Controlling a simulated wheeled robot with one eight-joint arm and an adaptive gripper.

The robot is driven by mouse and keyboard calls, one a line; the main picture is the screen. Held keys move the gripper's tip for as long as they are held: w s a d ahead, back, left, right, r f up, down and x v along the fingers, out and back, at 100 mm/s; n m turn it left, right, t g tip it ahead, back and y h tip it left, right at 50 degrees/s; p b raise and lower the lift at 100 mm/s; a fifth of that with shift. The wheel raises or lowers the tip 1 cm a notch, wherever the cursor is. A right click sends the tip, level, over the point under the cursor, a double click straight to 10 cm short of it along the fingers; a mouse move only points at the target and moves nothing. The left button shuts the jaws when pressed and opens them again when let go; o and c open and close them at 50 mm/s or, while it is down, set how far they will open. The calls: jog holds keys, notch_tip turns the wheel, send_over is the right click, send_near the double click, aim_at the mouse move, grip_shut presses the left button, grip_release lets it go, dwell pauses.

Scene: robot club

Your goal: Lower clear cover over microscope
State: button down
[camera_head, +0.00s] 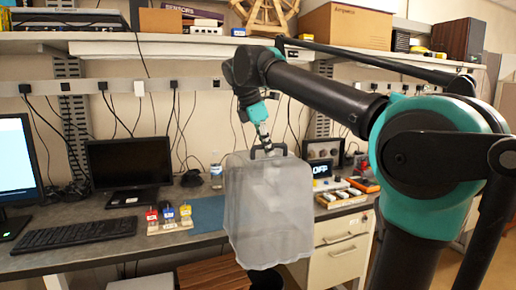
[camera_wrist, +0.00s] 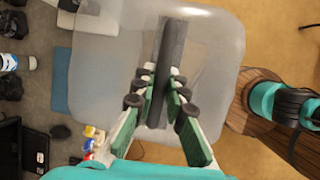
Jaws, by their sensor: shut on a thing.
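The clear cover (camera_head: 268,210) is a cloudy, translucent box with a dark handle (camera_head: 268,150) on top. It hangs about upright in front of the desk edge, apart from the desk top. My gripper (camera_head: 264,143) is above it, shut on the handle. The wrist view looks down on the cover (camera_wrist: 215,55), with the dark handle bar (camera_wrist: 172,45) between my fingers (camera_wrist: 160,85). I cannot make out a microscope in either view; the cover hides part of the desk behind it.
A blue mat (camera_head: 207,213) lies on the desk (camera_head: 100,250), partly behind the cover. A bottle (camera_head: 216,171), colored blocks (camera_head: 168,217), a monitor (camera_head: 131,163) and a keyboard (camera_head: 75,234) stand left. Instruments (camera_head: 340,196) and a drawer cabinet (camera_head: 338,245) are right. A shelf (camera_head: 190,45) runs above.

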jog(key=w+d, duration=0.3)
jog(key=d, duration=0.6)
jog(key=w+d, duration=0.3)
jog(key=d, duration=0.6)
jog(key=shift+f, duration=0.35)
jog(key=shift+s+f, duration=0.1)
jog(key=shift+w+a, duration=0.1)
jog(key=shift+w, duration=0.25)
dwell(0.6)
jog(key=shift+w+a, duration=0.3)
jog(key=shift+w, duration=0.6)
jog(key=shift+w+a, duration=0.25)
jog(key=shift+w, duration=0.65)
jog(key=shift+w+a, duration=0.3)
jog(key=shift+w, duration=0.6)
jog(key=shift+w+a, duration=0.3)
jog(key=shift+w, duration=0.65)
jog(key=shift+w+a, duration=0.3)
jog(key=shift+w, duration=0.6)
jog(key=shift+w+a, duration=0.3)
jog(key=shift+w, duration=0.65)
